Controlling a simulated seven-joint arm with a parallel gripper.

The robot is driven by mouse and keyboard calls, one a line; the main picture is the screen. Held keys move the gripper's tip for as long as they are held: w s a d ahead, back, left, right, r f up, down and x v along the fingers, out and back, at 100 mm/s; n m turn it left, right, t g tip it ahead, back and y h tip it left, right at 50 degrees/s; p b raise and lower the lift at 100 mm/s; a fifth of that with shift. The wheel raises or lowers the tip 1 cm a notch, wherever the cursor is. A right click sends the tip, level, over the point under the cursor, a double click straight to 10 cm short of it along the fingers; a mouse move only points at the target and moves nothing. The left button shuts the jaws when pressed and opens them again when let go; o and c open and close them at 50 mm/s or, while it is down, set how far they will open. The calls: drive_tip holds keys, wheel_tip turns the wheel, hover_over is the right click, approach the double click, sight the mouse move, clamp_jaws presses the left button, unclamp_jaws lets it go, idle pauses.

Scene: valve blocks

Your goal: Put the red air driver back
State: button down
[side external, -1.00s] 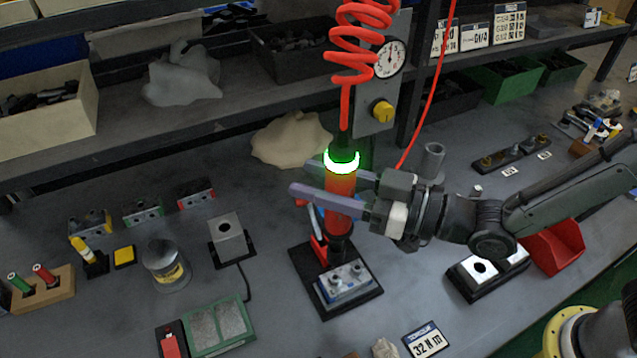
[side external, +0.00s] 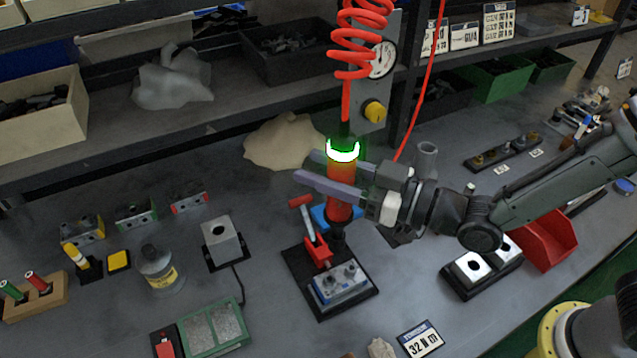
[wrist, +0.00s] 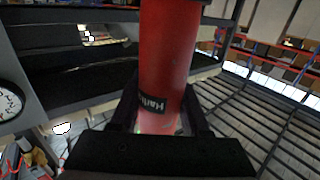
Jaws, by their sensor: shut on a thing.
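The red air driver (side external: 340,190) hangs upright under a coiled red hose, with a bright green-white glowing ring near its top. My gripper (side external: 325,172) is shut around its body, one finger on each side. The driver also fills the middle of the wrist view (wrist: 167,60), with a dark label on it. Its dark lower end is above and behind a blue-grey valve block (side external: 340,284), which sits in a black fixture with a red-handled clamp (side external: 316,245). I cannot tell whether the driver's tip touches anything.
A gauge panel with a yellow knob (side external: 374,111) stands behind the driver. A grey block with a hole (side external: 223,240), a can (side external: 160,270) and a green tray (side external: 213,330) lie left. A red bin (side external: 545,240) stands right. A shelf runs along the back.

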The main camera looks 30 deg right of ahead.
drive_tip(key=w+d+f+m+t+h, duration=0.1)
drive_tip(key=w+d+f+m+h, duration=0.3)
drive_tip(key=d, duration=0.6)
drive_tip(key=w+d+f+m+t+h, duration=0.1)
drive_tip(key=d+m+h, duration=0.2)
drive_tip(key=d+h, duration=0.45)
drive_tip(key=w+d+f+m+t+h, duration=0.1)
drive_tip(key=w+d+f+m+h, duration=0.25)
drive_tip(key=d, duration=0.75)
drive_tip(key=w+d+r+h, duration=0.1)
drive_tip(key=w+d+r, duration=0.7)
drive_tip(key=r, duration=0.4)
drive_tip(key=shift+w+d+r, duration=0.15)
drive_tip(key=shift+d, duration=0.45)
